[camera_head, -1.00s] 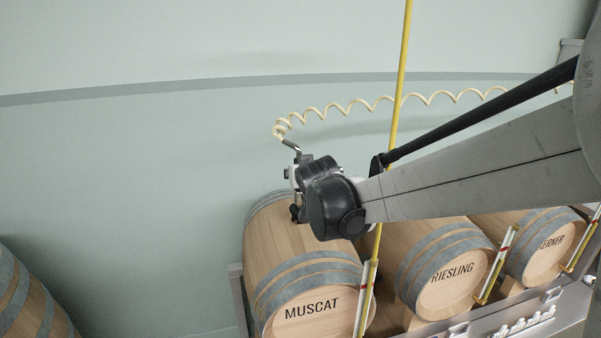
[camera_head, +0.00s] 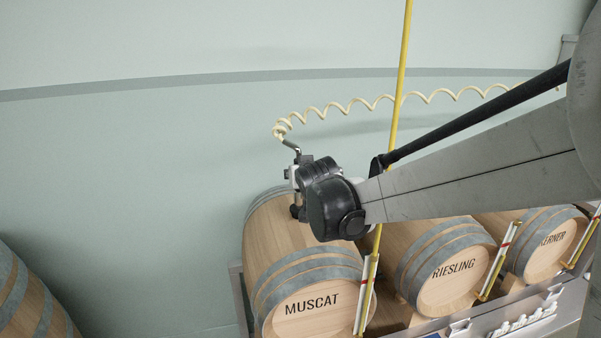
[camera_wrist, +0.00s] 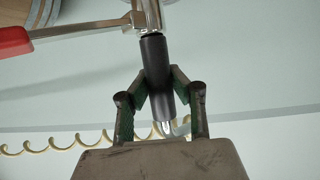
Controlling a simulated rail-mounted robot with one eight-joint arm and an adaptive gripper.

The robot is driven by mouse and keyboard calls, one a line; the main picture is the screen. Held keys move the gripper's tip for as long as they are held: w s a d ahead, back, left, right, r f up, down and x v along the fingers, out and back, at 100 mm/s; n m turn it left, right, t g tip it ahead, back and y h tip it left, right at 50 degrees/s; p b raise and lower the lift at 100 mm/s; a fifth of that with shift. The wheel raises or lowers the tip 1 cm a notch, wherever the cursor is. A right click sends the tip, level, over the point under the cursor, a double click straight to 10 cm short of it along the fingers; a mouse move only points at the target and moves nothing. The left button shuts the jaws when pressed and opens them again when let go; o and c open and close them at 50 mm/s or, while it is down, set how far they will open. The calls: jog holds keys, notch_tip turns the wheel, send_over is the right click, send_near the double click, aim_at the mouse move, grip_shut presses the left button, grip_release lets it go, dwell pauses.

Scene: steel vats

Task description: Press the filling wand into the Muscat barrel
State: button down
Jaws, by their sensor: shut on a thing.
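The Muscat barrel (camera_head: 266,245) lies on its side in the head view, its lettered end facing me. My gripper (camera_wrist: 160,86) is shut on the black grip of the filling wand (camera_wrist: 155,58), with one green-lined finger on each side. In the head view the wand's bent metal pipe (camera_head: 291,147) rises above my wrist and joins a cream coiled hose (camera_head: 345,108). The wand's lower part stands at the top of the Muscat barrel, partly behind my wrist. I cannot tell how deep its tip is. A red lever (camera_wrist: 13,42) shows in the wrist view.
The Riesling barrel (camera_head: 452,283) and the Kerner barrel (camera_head: 546,257) stand to the right on a metal rack (camera_head: 490,326). Another barrel (camera_head: 30,305) is at lower left.

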jog(key=shift+f+b, duration=0.4)
jog(key=shift+f, duration=0.1)
jog(key=c, duration=1.5)
grip_release()
jog(key=shift+c, duration=0.2)
jog(key=shift+s, duration=0.1)
jog(key=v, duration=1.2)
jog(key=s+d+f+m+g+h, duration=0.2)
jog(key=s+d+f+g, duration=0.1)
jog(key=s+d, duration=0.95)
jog(key=s+d+f+g, duration=0.1)
jog(key=s+d+f, duration=0.2)
jog(key=s, duration=0.4)
jog(key=s+d+f+g, duration=0.2)
jog(key=s+d+f, duration=0.2)
jog(key=s, duration=0.4)
jog(key=shift+s+h, duration=0.3)
jog(key=shift+h, duration=0.1)
